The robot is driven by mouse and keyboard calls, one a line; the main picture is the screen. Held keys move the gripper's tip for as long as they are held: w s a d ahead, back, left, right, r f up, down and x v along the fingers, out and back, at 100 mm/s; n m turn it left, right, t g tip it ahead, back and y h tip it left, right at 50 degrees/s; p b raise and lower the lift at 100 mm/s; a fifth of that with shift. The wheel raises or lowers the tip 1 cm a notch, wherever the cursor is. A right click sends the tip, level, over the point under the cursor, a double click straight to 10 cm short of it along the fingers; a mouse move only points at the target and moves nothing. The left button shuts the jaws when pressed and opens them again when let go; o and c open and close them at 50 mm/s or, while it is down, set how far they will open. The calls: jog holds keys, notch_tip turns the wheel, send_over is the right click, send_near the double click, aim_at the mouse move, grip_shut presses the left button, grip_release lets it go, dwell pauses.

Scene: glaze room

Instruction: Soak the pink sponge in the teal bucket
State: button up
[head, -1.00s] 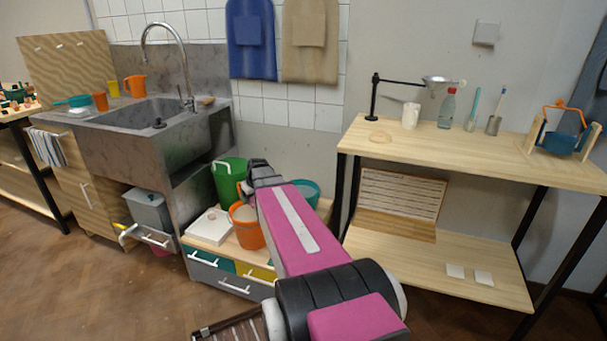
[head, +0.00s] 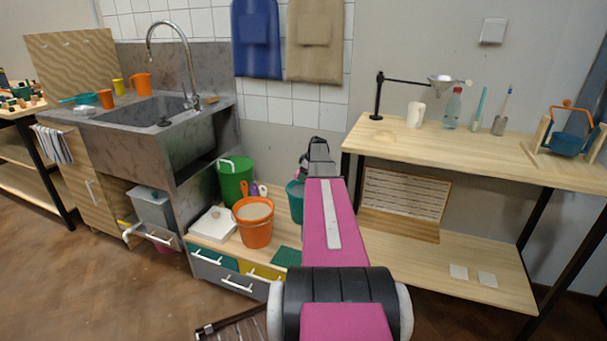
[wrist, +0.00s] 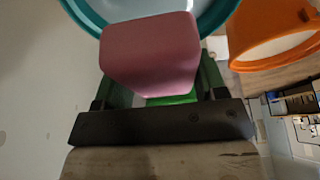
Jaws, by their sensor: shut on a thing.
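The pink sponge (wrist: 150,55) is a rounded block held between the green fingers of my gripper (wrist: 162,88) in the wrist view. The teal bucket (wrist: 88,14) shows behind it at the top, with a pale interior. The sponge overlaps part of the bucket's opening in that view; I cannot tell its height over the rim. In the head view the teal bucket (head: 294,203) stands on the low cabinet, partly hidden by my arm. My gripper (head: 319,150) is above and slightly right of it there, and the sponge is hidden.
An orange bucket (head: 253,228) with pale contents stands left of the teal one, with a green bucket (head: 234,182) behind. A white box (head: 213,226) and a green pad (head: 287,257) lie on the cabinet top. A wooden table (head: 455,158) stands close on the right.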

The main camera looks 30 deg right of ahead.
notch_tip(320, 180, down, 11)
dwell(1.0)
jog(key=shift+r, duration=0.2)
dwell(1.0)
jog(key=shift+r, duration=5.3)
jog(key=shift+a, duration=0.1)
